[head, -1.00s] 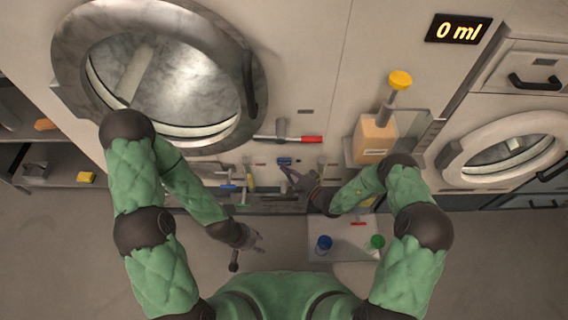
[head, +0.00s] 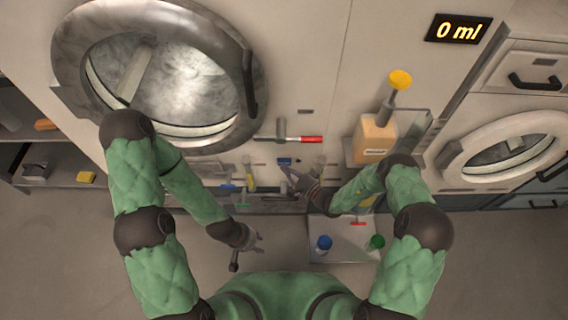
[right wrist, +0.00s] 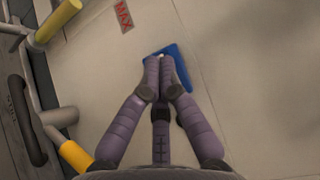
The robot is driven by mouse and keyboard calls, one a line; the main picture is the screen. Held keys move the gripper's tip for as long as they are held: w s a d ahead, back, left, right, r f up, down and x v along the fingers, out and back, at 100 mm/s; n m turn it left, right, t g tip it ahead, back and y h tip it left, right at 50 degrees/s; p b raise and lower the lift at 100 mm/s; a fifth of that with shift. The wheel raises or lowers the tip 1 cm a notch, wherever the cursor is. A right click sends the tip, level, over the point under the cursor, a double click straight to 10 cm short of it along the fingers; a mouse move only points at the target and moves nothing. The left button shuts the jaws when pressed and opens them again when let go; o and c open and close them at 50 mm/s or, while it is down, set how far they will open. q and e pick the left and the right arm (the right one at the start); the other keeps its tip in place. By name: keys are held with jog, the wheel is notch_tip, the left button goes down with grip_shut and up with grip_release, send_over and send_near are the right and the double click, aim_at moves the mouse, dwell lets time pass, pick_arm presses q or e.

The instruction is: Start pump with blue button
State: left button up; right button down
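My right gripper (head: 287,174) is just below the button. In the right wrist view its fingertips (right wrist: 156,72) are together in front of the blue block; I cannot tell whether they touch it. The display (head: 459,29) reads 0 ml. My left gripper (head: 259,243) is low over the floor, its fingers apart and empty.
An orange bottle (head: 374,138) with a yellow knob stands at right. Several tools hang below the panel. A tray (head: 342,248) holds a blue-capped item (head: 324,243) and a green one (head: 377,242).

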jog(key=shift+w, duration=0.4)
jog(key=shift+s, duration=0.55)
jog(key=shift+s+p, duration=1.3)
jog(key=shift+s, duration=1.6)
